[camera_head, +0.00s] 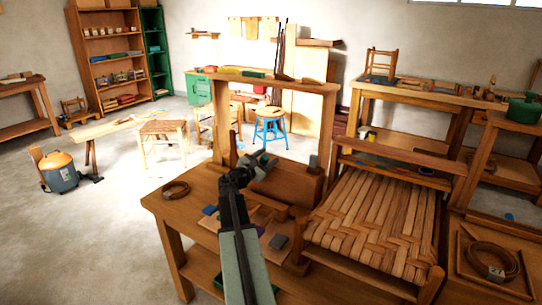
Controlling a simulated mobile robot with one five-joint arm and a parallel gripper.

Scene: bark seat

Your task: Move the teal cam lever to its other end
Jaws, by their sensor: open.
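My gripper (264,162) is at the end of my dark and grey-green arm, over the back part of the wooden workbench (160,207), in front of a wooden block. It is open, but its fingers are small and dark here. A small grey-teal piece shows at the gripper's end; I cannot tell whether it is the cam lever or part of my gripper. I cannot make out the lever's position or whether anything touches it.
A woven bark seat (372,215) stands at the bench's right. A wooden upright frame (330,115) rises at the back. A coil (176,189), a grey block (278,241) and small blue pieces lie on the bench.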

